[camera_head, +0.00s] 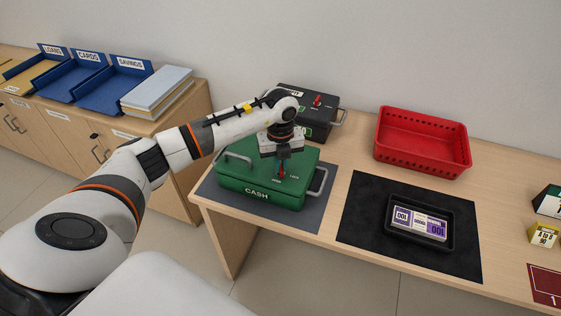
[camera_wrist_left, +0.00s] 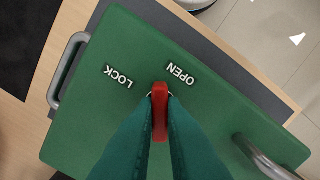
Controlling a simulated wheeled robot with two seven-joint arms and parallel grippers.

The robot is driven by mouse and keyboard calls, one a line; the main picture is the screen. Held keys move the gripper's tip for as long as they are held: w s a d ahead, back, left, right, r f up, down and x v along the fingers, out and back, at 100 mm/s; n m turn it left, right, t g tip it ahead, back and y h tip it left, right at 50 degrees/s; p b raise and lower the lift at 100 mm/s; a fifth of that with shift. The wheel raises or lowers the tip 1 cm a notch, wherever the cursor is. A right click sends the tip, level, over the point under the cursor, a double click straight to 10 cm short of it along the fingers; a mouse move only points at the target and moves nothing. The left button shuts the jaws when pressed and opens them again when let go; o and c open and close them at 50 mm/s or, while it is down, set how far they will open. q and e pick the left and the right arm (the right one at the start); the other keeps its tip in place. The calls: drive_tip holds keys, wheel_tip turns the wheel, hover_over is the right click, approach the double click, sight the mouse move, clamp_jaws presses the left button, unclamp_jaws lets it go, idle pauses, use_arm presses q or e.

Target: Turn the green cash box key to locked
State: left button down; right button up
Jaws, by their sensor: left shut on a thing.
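The green cash box (camera_head: 262,190), marked CASH, sits on a dark mat at the left end of the counter. A red key (camera_head: 282,171) stands in its lid between small OPEN and LOCK labels. In the left wrist view the red key (camera_wrist_left: 160,100) is between my two fingers, its visible end between the words OPEN (camera_wrist_left: 181,75) and LOCK (camera_wrist_left: 118,77), a little nearer OPEN. My left gripper (camera_head: 283,158) is above the lid, pointing down, shut on the key. The key's lower part is hidden by the fingers. My right gripper is not in view.
A black box (camera_head: 325,127) with its own red key stands close behind the green one. A red basket (camera_head: 422,150) and a black tray of banknotes (camera_head: 393,238) are to the right. Blue trays (camera_head: 113,92) and folders are on the left cabinet. The green box has metal handles (camera_head: 319,182).

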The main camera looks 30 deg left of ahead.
use_arm(q)
drive_tip(key=n+p, duration=0.1)
drive_tip(key=n, duration=0.4)
drive_tip(key=shift+r+n, duration=0.1)
drive_tip(key=shift+n, duration=0.2)
drive_tip(key=n+p, duration=0.2)
drive_tip(key=n, duration=0.3)
drive_tip(key=shift+n, duration=0.4)
drive_tip(key=c, duration=1.5)
unclamp_jaws()
wheel_tip(320, 180, up, 12)
drive_tip(key=b, duration=0.2)
